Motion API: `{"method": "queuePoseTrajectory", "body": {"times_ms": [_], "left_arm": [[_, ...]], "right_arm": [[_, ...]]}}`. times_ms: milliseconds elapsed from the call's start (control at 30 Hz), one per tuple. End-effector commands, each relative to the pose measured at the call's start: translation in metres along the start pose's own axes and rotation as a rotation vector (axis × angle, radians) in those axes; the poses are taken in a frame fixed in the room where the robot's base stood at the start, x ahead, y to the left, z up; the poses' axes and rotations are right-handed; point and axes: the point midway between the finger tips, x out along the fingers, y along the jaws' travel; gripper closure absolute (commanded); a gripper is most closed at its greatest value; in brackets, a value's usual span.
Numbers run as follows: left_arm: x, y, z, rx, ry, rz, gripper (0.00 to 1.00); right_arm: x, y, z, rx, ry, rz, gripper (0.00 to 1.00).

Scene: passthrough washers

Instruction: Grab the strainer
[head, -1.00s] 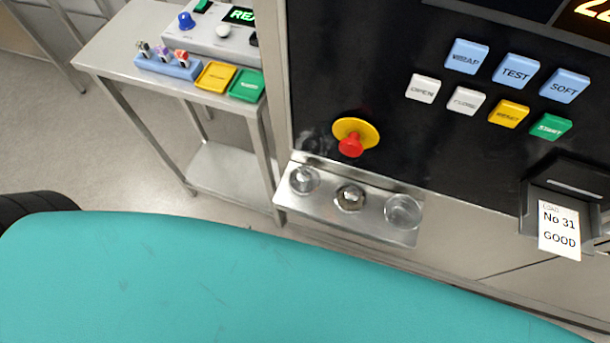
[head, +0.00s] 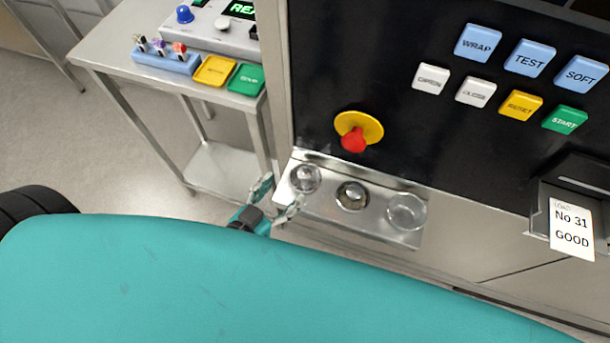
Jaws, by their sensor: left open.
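A steel shelf (head: 330,212) on the front of the machine holds three small round things. The left one (head: 305,178) is a round, clear-looking piece with a shiny centre. The middle one (head: 351,195) is metallic with a dark rim. The right one (head: 406,211) is wider and looks clear or pale. I cannot tell for sure which is the strainer. My left gripper (head: 281,194) is open and empty at the shelf's left end, just left of and below the left round piece. My right gripper is not in view.
A red and yellow stop knob (head: 356,132) juts out above the shelf. A card slot with a white card (head: 571,229) is at the right. A steel side table (head: 115,62) with a blue rack (head: 166,61) stands at the left. My teal body covers the foreground.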

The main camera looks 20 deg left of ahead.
Motion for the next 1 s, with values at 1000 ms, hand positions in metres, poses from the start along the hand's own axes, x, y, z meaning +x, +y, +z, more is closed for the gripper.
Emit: {"method": "queuePoseTrajectory", "body": {"times_ms": [1000], "left_arm": [[0.077,0.007,0.005,-0.001,-0.001,0.001,0.48]], "right_arm": [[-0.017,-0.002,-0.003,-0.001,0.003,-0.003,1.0]]}}
